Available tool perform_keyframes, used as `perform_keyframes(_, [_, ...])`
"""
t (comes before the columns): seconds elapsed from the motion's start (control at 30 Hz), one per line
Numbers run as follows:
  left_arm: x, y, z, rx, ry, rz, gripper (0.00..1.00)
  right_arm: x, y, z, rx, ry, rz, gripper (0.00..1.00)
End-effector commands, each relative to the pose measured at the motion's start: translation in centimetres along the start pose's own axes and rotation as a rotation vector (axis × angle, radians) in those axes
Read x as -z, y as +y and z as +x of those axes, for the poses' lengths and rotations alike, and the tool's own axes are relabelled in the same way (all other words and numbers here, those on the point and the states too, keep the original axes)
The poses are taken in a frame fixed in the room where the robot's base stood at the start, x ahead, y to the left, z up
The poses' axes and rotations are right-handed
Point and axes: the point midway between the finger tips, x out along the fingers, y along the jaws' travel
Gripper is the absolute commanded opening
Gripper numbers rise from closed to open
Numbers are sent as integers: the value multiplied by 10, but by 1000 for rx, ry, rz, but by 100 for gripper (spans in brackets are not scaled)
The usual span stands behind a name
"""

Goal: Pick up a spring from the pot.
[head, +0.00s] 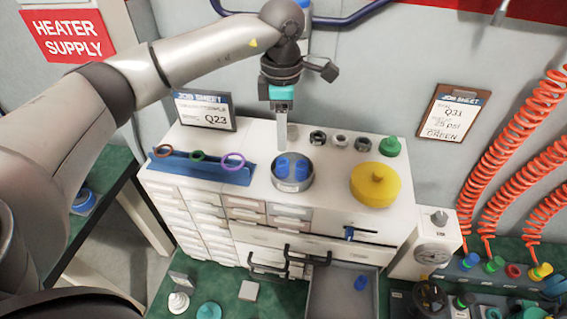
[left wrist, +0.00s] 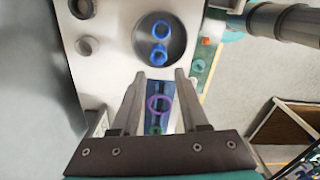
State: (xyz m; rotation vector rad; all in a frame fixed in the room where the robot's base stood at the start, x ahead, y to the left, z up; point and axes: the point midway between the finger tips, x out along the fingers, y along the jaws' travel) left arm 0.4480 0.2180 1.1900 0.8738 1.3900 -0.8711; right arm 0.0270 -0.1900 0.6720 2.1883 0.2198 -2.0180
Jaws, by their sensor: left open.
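The pot (head: 293,187) is a round grey metal bowl on top of the white cabinet, with two blue springs in it, a left one (head: 282,166) and a right one (head: 302,169). In the left wrist view, the springs (left wrist: 161,28) (left wrist: 158,56) lie inside the pot (left wrist: 180,48), just beyond the fingertips. My left gripper (head: 281,145) points down above the pot's back left side. In the left wrist view its two fingers (left wrist: 164,74) are apart with nothing between them. My right gripper is not in view.
A blue rack (head: 200,168) with coloured rings lies left of the pot. A yellow lid (head: 376,186) is to its right. Dark nuts (head: 318,138) and a green knob (head: 390,146) stand behind. An open drawer (head: 335,296) below holds a blue piece (head: 361,283).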

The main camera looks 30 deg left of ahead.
Motion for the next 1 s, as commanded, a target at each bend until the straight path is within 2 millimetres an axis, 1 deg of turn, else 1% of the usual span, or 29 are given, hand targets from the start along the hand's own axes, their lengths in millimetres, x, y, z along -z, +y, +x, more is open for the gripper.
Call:
perform_keyframes(0.03, [1,-1,11,4,3,-1,44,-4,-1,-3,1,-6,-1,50])
perform_keyframes(0.13, [0,0,29,3,2,-2,44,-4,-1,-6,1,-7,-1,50])
perform_keyframes(0.2, [0,0,38,2,-1,-2,44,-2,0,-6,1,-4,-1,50])
perform_keyframes(0.37, [0,0,48,1,-1,-1,44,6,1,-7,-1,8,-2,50])
perform_keyframes(0.47, [0,0,57,4,1,0,44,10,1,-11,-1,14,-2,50])
perform_keyframes(0.6, [0,0,78,5,1,-2,44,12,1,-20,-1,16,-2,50])
perform_keyframes(0.7, [-1,1,92,3,-1,0,44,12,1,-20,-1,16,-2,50])
perform_keyframes(0.8, [-1,1,98,1,-2,0,44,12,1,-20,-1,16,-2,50])
perform_keyframes(1.0, [-1,2,100,0,-2,0,44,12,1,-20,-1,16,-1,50])
